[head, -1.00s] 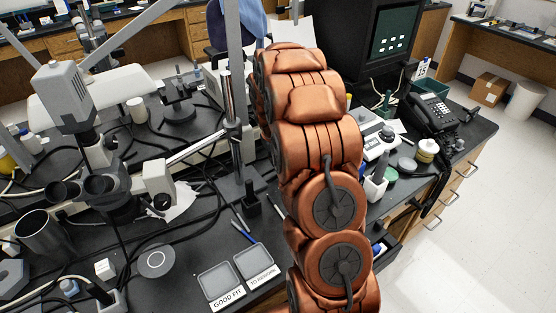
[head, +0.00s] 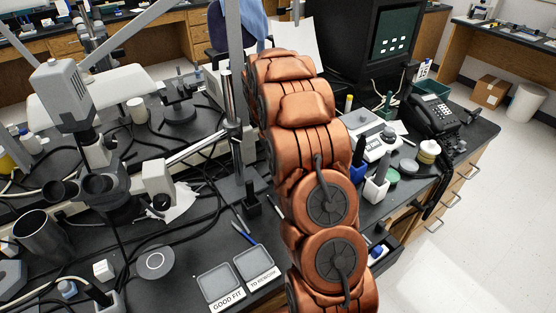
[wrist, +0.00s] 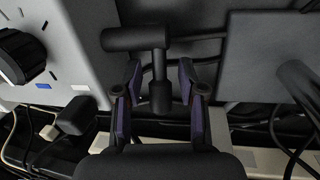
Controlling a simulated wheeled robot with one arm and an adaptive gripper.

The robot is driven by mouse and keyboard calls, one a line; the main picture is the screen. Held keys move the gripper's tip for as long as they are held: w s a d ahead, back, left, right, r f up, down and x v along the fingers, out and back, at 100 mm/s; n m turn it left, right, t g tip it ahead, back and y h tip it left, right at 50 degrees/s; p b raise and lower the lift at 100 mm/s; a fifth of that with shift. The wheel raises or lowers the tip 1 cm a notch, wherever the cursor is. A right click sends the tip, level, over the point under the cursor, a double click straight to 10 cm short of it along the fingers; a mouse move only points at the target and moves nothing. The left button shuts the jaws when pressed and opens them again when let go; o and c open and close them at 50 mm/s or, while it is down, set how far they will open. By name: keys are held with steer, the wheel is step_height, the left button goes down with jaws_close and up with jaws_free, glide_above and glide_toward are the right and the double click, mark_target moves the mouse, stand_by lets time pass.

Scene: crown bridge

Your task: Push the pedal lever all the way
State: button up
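In the wrist view, my gripper (wrist: 161,72) is open, with its two purple-padded fingers spread apart. A dark T-shaped lever (wrist: 159,66) stands between the fingers, with a crossbar at its top and a round knob-like end lower down. It looks like the pedal lever, but I cannot be sure. The fingers lie on either side of its stem, and I see gaps there. How far off it is in depth I cannot tell. In the head view my arm hides the gripper and the lever.
A light box with a black dial (wrist: 20,55) is at the left of the wrist view, and a dark flat plate (wrist: 258,58) at the right. In the head view, a microscope (head: 75,110), two labelled trays (head: 221,283) and a telephone (head: 432,115) crowd the bench.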

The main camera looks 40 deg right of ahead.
steer(key=shift+o, duration=0.2)
step_height(320, 180, up, 12)
steer(key=a, duration=0.2)
steer(key=shift+w, duration=0.3)
steer(key=shift+f, duration=0.1)
stand_by(0.5)
